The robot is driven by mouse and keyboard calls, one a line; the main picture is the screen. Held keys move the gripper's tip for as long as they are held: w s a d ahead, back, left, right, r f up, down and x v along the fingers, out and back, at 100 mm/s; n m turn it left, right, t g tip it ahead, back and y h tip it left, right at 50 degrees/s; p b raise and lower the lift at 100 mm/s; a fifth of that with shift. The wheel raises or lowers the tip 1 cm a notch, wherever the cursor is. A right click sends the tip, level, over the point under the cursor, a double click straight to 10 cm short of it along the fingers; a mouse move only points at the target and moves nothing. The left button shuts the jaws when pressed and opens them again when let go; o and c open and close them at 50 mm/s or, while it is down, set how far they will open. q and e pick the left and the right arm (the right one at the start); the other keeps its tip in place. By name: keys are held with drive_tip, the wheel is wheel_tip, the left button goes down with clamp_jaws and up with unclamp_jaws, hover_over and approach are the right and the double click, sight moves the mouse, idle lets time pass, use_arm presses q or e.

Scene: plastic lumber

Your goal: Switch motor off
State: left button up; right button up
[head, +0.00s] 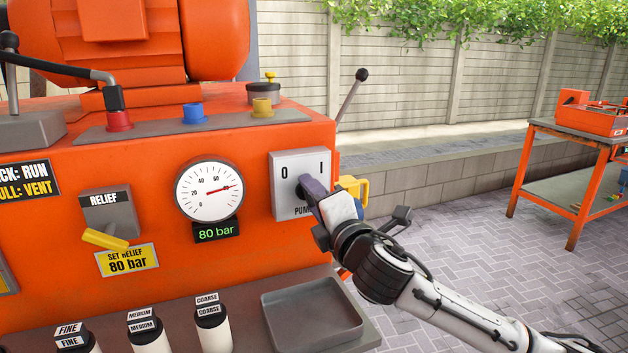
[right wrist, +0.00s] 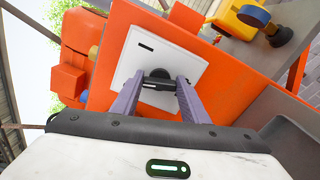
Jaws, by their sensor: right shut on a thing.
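The pump switch panel (head: 289,168) is a light grey plate on the orange machine, marked 0 at left and I at right. It also shows in the right wrist view (right wrist: 135,62). My right gripper (head: 306,190) is at the lower middle of this plate. In the right wrist view its two purple fingers (right wrist: 158,84) are closed on the dark switch knob (right wrist: 157,74), one on each side. The knob's pointer is hidden in the head view, so I cannot tell its setting. My left gripper is not in view.
The pressure gauge (head: 209,190) reads near 80, above a green 80 bar display (head: 216,231). A yellow-handled relief lever (head: 105,240) is at left. A grey tray (head: 312,314) lies below. A yellow part (head: 354,188) sits close beside my gripper. An orange workbench (head: 585,140) stands far right.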

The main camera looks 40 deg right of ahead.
use_arm(q)
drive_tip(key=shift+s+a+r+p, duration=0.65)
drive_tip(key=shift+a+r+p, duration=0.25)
drive_tip(key=shift+p, duration=0.85)
use_arm(e)
drive_tip(key=shift+r+n, duration=0.15)
drive_tip(key=shift+n, duration=1.75)
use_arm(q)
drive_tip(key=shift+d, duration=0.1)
use_arm(e)
drive_tip(key=o, duration=1.1)
drive_tip(key=shift+c, duration=0.2)
use_arm(q)
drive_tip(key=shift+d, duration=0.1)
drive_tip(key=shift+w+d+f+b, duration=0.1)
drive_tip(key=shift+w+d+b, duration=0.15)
drive_tip(key=shift+b, duration=0.35)
use_arm(e)
drive_tip(key=v, duration=1)
